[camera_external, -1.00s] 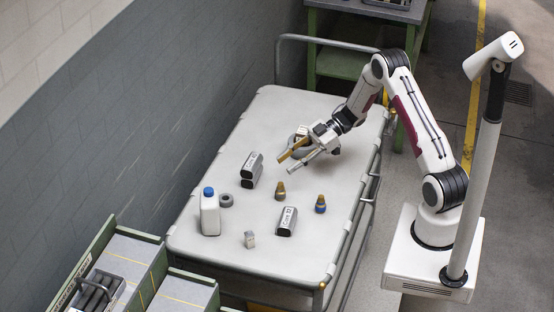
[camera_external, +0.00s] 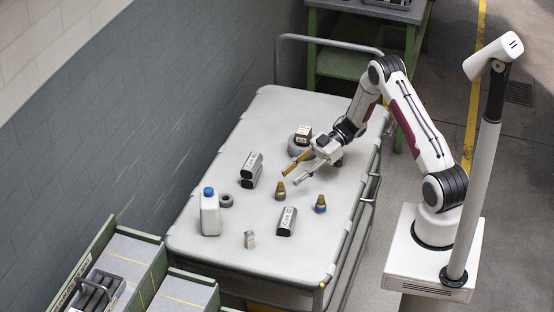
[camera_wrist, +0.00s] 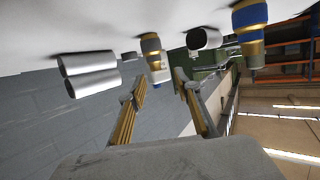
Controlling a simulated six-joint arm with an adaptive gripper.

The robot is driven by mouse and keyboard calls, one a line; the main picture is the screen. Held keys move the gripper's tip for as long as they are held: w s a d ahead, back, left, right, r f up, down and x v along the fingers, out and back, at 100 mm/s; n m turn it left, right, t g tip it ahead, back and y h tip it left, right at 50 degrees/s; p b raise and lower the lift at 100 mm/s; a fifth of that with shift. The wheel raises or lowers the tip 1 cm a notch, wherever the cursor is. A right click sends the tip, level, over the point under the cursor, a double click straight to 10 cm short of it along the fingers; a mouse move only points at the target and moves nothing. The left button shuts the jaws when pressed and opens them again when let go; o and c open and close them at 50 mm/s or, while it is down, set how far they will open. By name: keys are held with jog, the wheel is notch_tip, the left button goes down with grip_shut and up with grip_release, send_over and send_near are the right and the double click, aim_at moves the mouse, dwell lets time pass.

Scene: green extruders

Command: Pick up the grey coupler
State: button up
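The grey coupler (camera_external: 280,191), a small brass fitting with a grey band, stands upright on the light table top. It also shows in the wrist view (camera_wrist: 153,57), beyond my fingertips and roughly between them. A similar coupler with a blue band (camera_external: 320,204) stands to its right and shows at the upper right of the wrist view (camera_wrist: 250,32). My gripper (camera_external: 291,179) is open and empty, its fingers pointing toward the grey coupler from behind and slightly right. The fingertips are close to the coupler but appear apart from it.
A white bottle (camera_external: 209,214), grey ring (camera_external: 226,200) and small metal block (camera_external: 249,239) are further left and forward. A box (camera_external: 303,135) and larger grey ring (camera_external: 297,149) are behind my gripper.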

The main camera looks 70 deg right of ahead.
aim_at(281, 183)
jog(key=shift+w+a+f, duration=0.1)
jog(key=shift+w+a, duration=0.05)
jog(key=shift+a, duration=0.1)
jog(key=shift+w+d+f+x, duration=0.1)
jog(key=shift+f+x, duration=0.05)
jog(key=shift+x, duration=1.15)
jog(key=shift+w+d+f+x, duration=0.1)
jog(key=shift+d+x, duration=0.05)
jog(key=shift+x, duration=1.15)
grip_shut()
